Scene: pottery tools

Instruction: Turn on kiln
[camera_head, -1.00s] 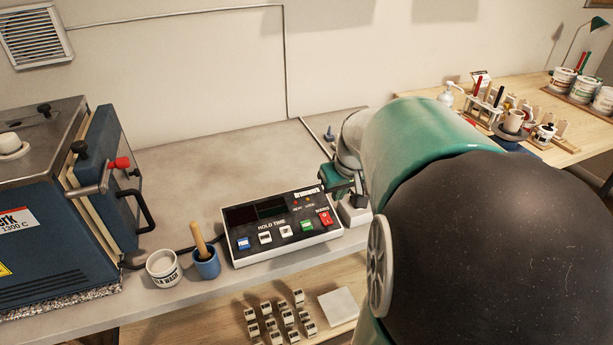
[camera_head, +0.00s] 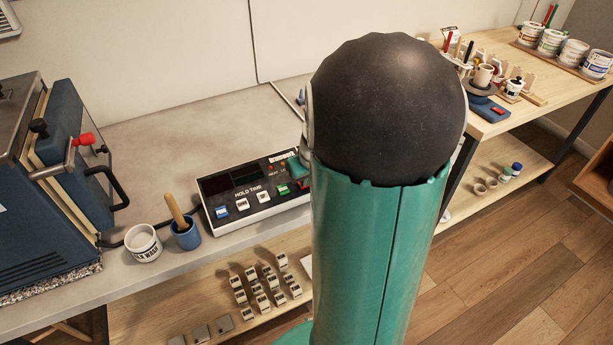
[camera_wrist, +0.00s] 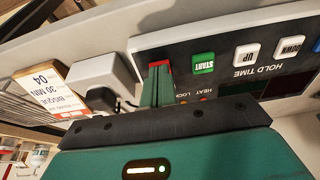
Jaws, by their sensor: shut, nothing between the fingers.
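The blue kiln (camera_head: 45,225) stands at the left with its door handle and red knob facing right. Its control box (camera_head: 247,216) lies on the grey counter, with a dark display and a row of buttons. In the wrist view the green START button (camera_wrist: 203,63) and white UP button (camera_wrist: 246,54) show upside down. My gripper (camera_wrist: 158,80) is shut and empty at the red button (camera_wrist: 160,64), covering most of it; I cannot tell whether it touches or presses it. In the head view my arm hides the box's right end and most of my gripper.
A wash cup (camera_head: 144,246) and a blue mortar with pestle (camera_head: 186,234) stand left of the box. A white box (camera_wrist: 105,70) with a plugged cable and a BISQUE card (camera_wrist: 55,92) sit beside the gripper. Small white blocks (camera_head: 262,290) lie on the lower shelf.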

